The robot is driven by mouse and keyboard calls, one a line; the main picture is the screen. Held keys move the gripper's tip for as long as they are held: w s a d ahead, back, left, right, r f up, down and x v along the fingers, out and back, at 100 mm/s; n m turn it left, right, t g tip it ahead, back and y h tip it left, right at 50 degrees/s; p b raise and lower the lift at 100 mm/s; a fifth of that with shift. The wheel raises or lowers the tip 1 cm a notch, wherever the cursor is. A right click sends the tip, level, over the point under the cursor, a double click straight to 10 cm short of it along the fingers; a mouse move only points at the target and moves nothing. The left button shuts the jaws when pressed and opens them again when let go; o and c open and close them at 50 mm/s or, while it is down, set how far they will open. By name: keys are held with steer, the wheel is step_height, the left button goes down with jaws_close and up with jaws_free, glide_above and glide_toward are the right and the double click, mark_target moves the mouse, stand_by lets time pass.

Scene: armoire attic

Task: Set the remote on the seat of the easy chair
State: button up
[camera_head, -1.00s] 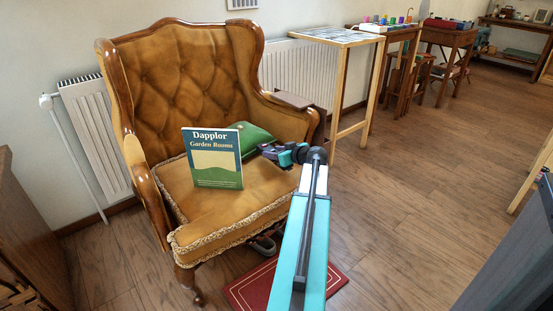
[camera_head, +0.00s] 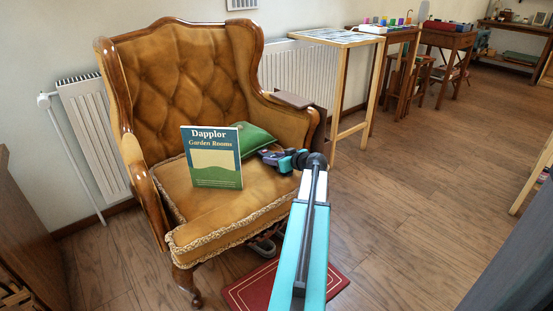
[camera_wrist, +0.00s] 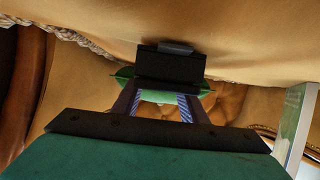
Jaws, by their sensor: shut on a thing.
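The easy chair (camera_head: 185,80) has tan tufted leather, a wooden frame and a fringed seat (camera_head: 215,212). In the head view my gripper (camera_head: 266,156) is low over the right part of the seat, in front of the green cushion. In the wrist view my gripper (camera_wrist: 166,84) is shut on a dark block, the remote (camera_wrist: 170,66), with a grey strip on it. The seat (camera_wrist: 230,40) fills the upper wrist picture, close to the remote. I cannot tell whether they touch. The remote is not distinct in the head view.
A book (camera_head: 212,160) titled "Dapplor Garden Rooms" stands upright on the seat, left of my gripper. The green cushion (camera_head: 254,138) leans at the seat's back right. The right armrest (camera_head: 290,122) is close to my arm. The seat's front is clear.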

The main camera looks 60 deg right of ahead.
steer(key=shift+f, duration=0.15)
steer(key=o, duration=1.1)
steer(key=shift+s+r, duration=0.15)
steer(key=shift+r, duration=0.15)
steer(key=p+v, duration=0.3)
steer(key=v, duration=0.8)
steer(key=shift+s+a+r+p, duration=0.1)
steer(key=shift+s+a+p, duration=0.1)
steer(key=shift+s+p, duration=0.1)
steer(key=shift+w, duration=0.1)
